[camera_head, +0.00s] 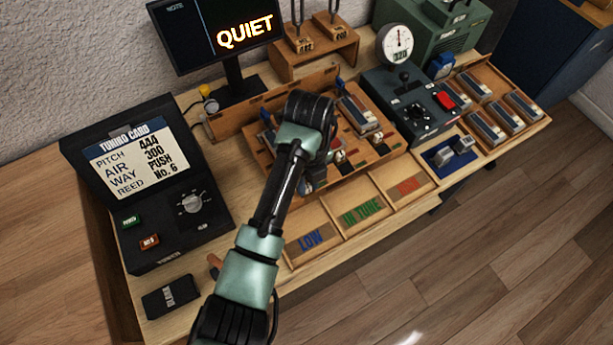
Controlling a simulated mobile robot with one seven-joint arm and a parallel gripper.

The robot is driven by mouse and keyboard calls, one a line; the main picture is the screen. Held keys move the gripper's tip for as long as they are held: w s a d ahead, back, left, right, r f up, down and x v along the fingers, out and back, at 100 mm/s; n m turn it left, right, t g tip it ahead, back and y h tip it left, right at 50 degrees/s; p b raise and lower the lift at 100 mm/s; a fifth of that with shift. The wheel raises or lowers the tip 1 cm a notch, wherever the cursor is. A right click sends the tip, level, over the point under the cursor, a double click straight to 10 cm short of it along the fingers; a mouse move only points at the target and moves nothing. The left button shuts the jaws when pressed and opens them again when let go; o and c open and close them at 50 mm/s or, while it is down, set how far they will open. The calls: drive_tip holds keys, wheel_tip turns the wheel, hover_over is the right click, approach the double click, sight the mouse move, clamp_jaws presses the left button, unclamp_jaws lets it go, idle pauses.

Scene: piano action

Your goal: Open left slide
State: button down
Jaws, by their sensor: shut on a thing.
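The slides sit in a wooden rack (390,152) at the middle of the bench. Small red and white knobs (340,157) show along its front edge. My arm reaches in from the bottom and bends down over the rack's left part. My gripper (308,183) is low at the front left of the rack, mostly hidden by my own wrist. It is shut on what appears to be the left slide, which my arm covers. How far that slide stands out cannot be seen.
A tuning card console (150,190) stands left, a QUIET screen (225,35) behind. A gauge box (412,108) and a tray of blocks (495,100) are right.

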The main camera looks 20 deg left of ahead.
drive_tip(key=c, duration=0.7)
unclamp_jaws()
drive_tip(key=shift+d, duration=0.1)
wheel_tip(320, 180, up, 13)
drive_tip(key=p, duration=0.4)
drive_tip(key=shift+f, duration=0.1)
